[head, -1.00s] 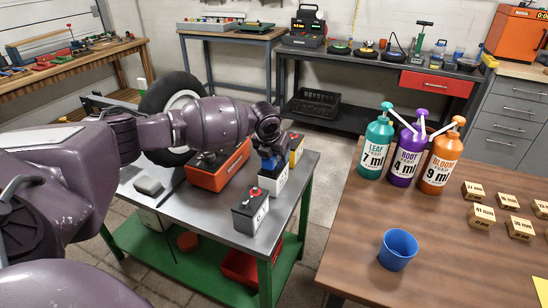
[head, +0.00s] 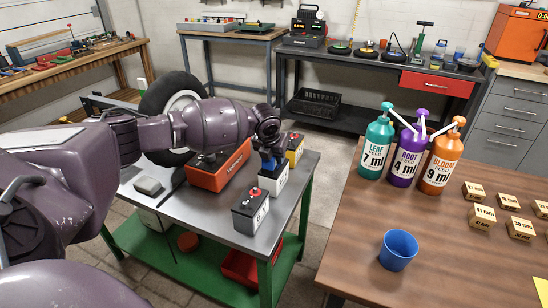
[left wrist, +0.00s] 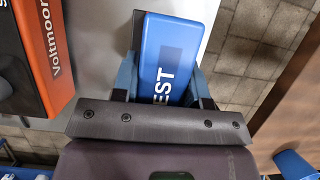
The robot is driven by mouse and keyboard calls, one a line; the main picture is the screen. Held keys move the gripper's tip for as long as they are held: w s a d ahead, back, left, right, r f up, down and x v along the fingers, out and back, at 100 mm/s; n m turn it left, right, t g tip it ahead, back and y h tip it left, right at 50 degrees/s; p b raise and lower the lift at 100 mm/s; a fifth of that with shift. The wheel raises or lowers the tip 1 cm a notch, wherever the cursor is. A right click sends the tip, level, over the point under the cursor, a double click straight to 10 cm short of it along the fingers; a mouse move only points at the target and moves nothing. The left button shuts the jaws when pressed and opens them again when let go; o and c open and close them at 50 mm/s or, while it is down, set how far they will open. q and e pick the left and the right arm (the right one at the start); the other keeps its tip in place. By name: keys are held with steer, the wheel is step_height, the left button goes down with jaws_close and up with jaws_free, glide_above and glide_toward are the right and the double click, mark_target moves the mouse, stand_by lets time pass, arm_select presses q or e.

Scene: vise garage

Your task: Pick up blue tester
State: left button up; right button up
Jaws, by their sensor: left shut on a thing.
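The blue tester (left wrist: 172,48) is a blue block with white lettering, of which "EST" shows in the left wrist view. It lies between the two fingers of my left gripper (left wrist: 163,82), which is shut on it. In the head view my left gripper (head: 268,156) points down over the right part of the metal-topped cart (head: 206,212). There the tester is mostly hidden by the gripper and small, and I cannot tell if it touches what is below. My right gripper is not in view.
A white battery (head: 274,180) is just below the gripper. A black and grey battery (head: 249,211) stands in front and a yellow one (head: 295,150) behind. An orange Voltmoor box (head: 219,166) is close on the left. A wooden table (head: 350,245) stands right.

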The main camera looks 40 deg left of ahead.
arm_select(q)
steer(key=shift+c, duration=1.1)
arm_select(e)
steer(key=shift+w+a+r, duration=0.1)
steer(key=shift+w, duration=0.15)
arm_select(q)
steer(key=shift+r, duration=0.15)
steer(key=shift+r, duration=0.25)
step_height(320, 180, up, 26)
steer(key=p, duration=0.6)
steer(key=shift+p, duration=0.4)
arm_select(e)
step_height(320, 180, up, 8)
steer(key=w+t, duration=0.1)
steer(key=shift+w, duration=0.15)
arm_select(q)
steer(key=shift+f, duration=0.15)
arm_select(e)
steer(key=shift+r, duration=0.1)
